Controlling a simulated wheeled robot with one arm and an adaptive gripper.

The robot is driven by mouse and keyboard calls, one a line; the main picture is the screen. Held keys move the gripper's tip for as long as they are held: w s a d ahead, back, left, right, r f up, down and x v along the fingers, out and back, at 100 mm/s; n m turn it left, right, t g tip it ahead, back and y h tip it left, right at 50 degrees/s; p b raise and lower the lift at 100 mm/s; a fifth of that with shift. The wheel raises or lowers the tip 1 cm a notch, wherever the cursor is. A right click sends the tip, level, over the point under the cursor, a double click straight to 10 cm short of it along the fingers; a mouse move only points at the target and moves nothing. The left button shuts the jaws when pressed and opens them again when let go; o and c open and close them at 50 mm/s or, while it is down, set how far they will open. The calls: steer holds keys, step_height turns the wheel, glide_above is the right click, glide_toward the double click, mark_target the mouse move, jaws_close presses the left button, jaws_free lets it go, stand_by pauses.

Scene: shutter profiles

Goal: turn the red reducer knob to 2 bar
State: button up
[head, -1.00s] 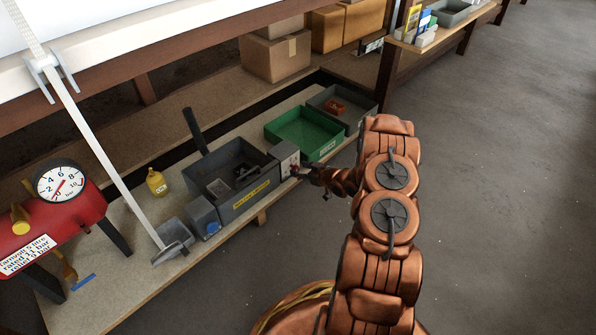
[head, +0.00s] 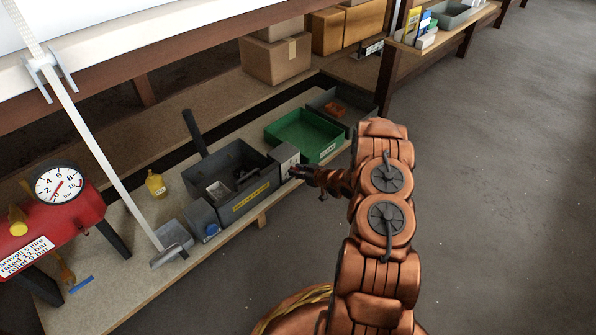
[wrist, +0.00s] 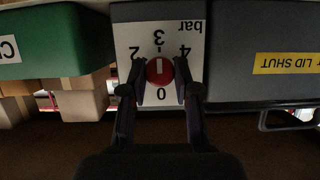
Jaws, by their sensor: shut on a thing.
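The red reducer knob (wrist: 159,72) sits on a pale panel marked 2, 3, 4, 0 and "bar", which appears upside down in the wrist view. The knob's white mark points up in the picture, toward the 3. My gripper (wrist: 160,86) has a dark finger on each side of the knob and is shut on it. In the head view my gripper (head: 299,172) reaches the panel (head: 286,158) from the right and hides the knob.
A grey bin (head: 235,167) with a yellow label adjoins the panel on one side, a green bin (head: 304,134) on the other. A red tank with a round gauge (head: 59,184) stands at left. Open floor (head: 495,190) lies to the right.

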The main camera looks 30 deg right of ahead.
steer(key=shift+d, duration=0.1)
jaws_close()
steer(key=shift+s+a+f+n+t+h+p, duration=0.15)
steer(key=shift+n+t+h+p, duration=0.45)
steer(key=shift+n+p, duration=0.85)
steer(key=shift+w+a+n+t+h+p, duration=0.1)
steer(key=shift+n+t+h+p, duration=0.15)
steer(key=shift+n+h+p, duration=1)
steer(key=shift+s+a+f+n+t+h+p, duration=0.15)
steer(key=shift+n+t+h+p, duration=0.3)
steer(key=shift+n+p, duration=1.25)
steer(key=shift+w+r+p, duration=0.1)
steer(key=shift+p, duration=0.25)
steer(key=o, duration=0.9)
jaws_free()
